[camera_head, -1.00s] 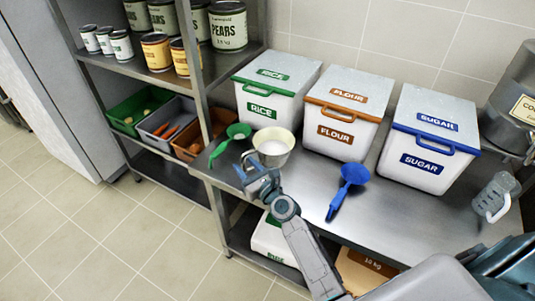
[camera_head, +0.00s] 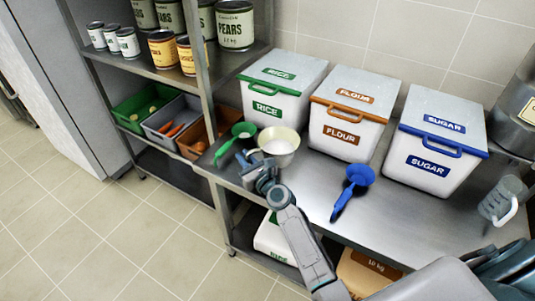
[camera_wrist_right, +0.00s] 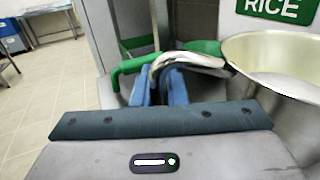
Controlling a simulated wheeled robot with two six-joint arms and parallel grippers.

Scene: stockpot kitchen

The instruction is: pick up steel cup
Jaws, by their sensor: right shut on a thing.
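The steel cup (camera_head: 278,147) is a round, pale metal vessel with white contents. It stands upright on the steel counter in the head view, in front of the rice bin. In the right wrist view the cup (camera_wrist_right: 290,110) fills the right side, and its curved handle runs left to the fingers. My right gripper (camera_head: 258,166) is shut on that handle; its blue fingers (camera_wrist_right: 160,87) show on either side of it. I cannot see any gap under the cup. My left gripper is not in view.
A green scoop (camera_head: 240,133) lies close left of the cup, and a blue scoop (camera_head: 353,183) lies to the right. White rice (camera_head: 283,88), flour (camera_head: 350,115) and sugar (camera_head: 435,145) bins line the back. A clear jug (camera_head: 497,203) stands at the right.

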